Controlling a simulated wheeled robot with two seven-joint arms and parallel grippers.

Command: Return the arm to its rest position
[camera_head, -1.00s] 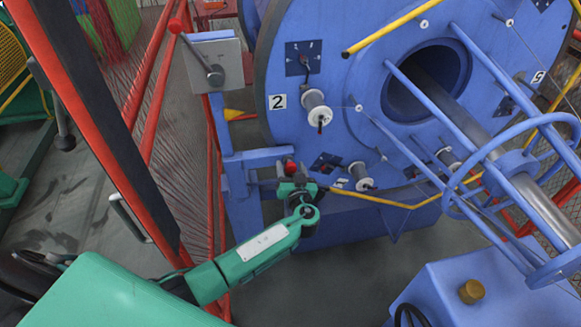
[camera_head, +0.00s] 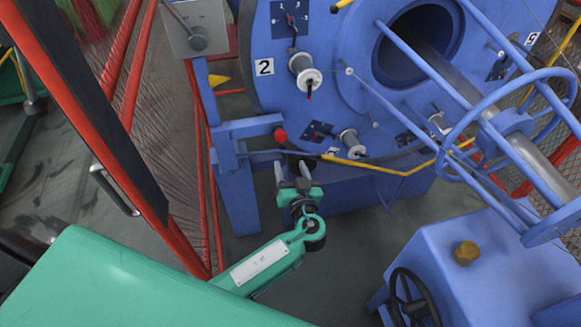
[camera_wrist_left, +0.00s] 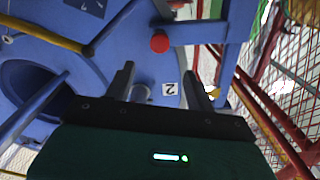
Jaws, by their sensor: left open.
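My left arm is green and reaches in from the bottom of the head view. Its left gripper (camera_head: 291,173) points up the picture, with its two dark fingers apart and nothing between them. A red knob (camera_head: 280,134) on the blue frame beside the strander shows just above the fingertips, with a gap in the picture. In the left wrist view, the open fingers (camera_wrist_left: 158,78) stand apart, and the red knob (camera_wrist_left: 160,42) appears beyond them. My right gripper is in neither view.
The blue strander disc (camera_head: 345,75) with several spools stands ahead. A blue housing (camera_head: 450,255) with a black handwheel (camera_head: 410,300) is at lower right. A red frame with mesh (camera_head: 180,110) runs along the left. Grey floor (camera_head: 330,255) is clear right of my forearm.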

